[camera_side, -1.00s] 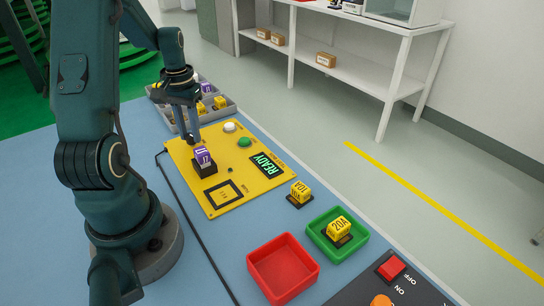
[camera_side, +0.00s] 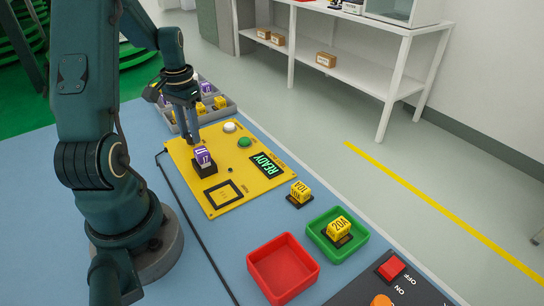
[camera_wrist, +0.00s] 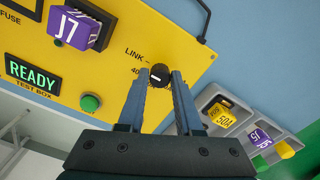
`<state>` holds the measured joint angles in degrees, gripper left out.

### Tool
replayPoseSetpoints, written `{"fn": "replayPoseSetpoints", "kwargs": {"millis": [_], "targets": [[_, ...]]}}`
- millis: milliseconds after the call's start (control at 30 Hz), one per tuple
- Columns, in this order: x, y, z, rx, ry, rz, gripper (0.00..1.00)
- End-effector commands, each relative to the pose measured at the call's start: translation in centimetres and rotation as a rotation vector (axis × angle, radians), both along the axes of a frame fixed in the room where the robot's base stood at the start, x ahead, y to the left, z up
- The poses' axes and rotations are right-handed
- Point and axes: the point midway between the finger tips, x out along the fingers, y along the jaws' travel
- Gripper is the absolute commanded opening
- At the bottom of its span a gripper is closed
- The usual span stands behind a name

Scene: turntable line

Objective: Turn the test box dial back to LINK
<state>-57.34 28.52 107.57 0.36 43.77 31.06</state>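The test box (camera_side: 238,190) is a yellow panel on the blue table, also large in the wrist view (camera_wrist: 120,75). Its dial (camera_wrist: 159,75) is a small black knob with a white mark, beside the printed labels LINK and 40A. The white mark points toward the lower left in the wrist view, nearer the 40A label than LINK. My gripper (camera_wrist: 160,78) has one finger on each side of the dial. I cannot tell whether the fingers touch it. In the side view my gripper (camera_side: 191,138) is at the panel's far left corner and hides the dial.
A purple J7 block (camera_wrist: 75,27) stands in the panel's socket, close to my gripper. The READY display (camera_side: 265,165) is lit green. White (camera_side: 230,127) and green (camera_side: 244,142) buttons are nearby. A grey bin (camera_side: 225,113) of fuses lies behind. Green (camera_side: 361,243) and red (camera_side: 250,262) trays stand in front.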

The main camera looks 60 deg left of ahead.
Motion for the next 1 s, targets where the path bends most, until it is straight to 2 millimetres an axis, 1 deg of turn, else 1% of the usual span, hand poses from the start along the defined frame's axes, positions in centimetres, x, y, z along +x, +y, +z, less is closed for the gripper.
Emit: {"fn": "replayPoseSetpoints", "kwargs": {"millis": [33, 67, 367, 467, 733, 833, 1000], "targets": [[0.0, 0.0, 0.0, 0.001, 0.0, 0.0, 0.55], [0.0, 0.0, 0.0, 0.001, 0.0, 0.0, 0.62], [0.0, 0.0, 0.1, 0.0, -0.001, 0.001, 0.62], [0.1, 0.1, 0.8, 0.005, -0.003, 0.001, 0.62], [0.1, 0.1, 4.3, 0.005, -0.004, 0.0, 0.62], [0.1, 0.0, 5.0, 0.003, -0.002, 0.0, 0.62], [0.0, 0.0, 5.2, 0.0, -0.001, 0.0, 0.62]]}}
